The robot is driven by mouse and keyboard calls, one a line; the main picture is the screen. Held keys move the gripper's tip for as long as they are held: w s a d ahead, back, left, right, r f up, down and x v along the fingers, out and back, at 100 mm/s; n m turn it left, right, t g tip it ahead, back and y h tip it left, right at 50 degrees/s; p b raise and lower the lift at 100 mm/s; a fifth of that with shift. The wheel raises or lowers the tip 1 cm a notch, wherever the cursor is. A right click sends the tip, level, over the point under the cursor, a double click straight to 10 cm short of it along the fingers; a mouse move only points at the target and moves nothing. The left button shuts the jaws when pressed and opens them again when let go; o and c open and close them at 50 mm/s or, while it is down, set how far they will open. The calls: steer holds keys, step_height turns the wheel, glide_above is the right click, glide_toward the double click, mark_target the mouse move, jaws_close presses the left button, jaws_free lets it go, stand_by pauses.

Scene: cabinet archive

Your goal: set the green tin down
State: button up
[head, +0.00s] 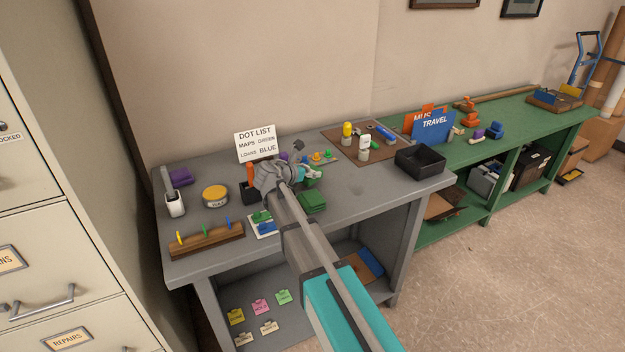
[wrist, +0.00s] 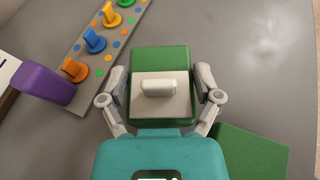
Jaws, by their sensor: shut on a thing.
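The green tin (wrist: 160,60) is a green box with a pale plate and a white knob on top. It fills the middle of the wrist view, between the two fingers of my gripper (wrist: 160,97), which are shut on its sides. In the head view my gripper (head: 303,178) is over the grey table, mostly behind my own arm, with a bit of the green tin (head: 314,174) showing. I cannot tell whether the tin's underside touches the table. A second green block (head: 312,202) lies on the table close by, and it also shows at the lower right in the wrist view (wrist: 250,150).
A peg board (wrist: 98,45) with orange, blue and yellow pegs and a purple block (wrist: 42,84) lie left of the tin in the wrist view. A black tray (head: 420,160) stands to the right on the grey table (head: 365,197). Bare tabletop lies between.

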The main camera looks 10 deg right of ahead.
steer(key=shift+f+b, duration=0.65)
steer(key=shift+f, duration=0.3)
steer(key=shift+f, duration=0.15)
steer(key=o, duration=1)
steer(key=shift+o, duration=0.2)
steer(key=shift+s+a+r, duration=0.1)
steer(key=shift+r, duration=0.2)
steer(key=p+v, duration=0.4)
steer(key=v, duration=0.6)
steer(key=shift+s+a+r, duration=0.15)
steer(key=shift+r, duration=0.05)
steer(key=shift+s+a+r+p, duration=0.15)
steer(key=shift+s+a+p, duration=0.2)
steer(key=shift+a, duration=0.1)
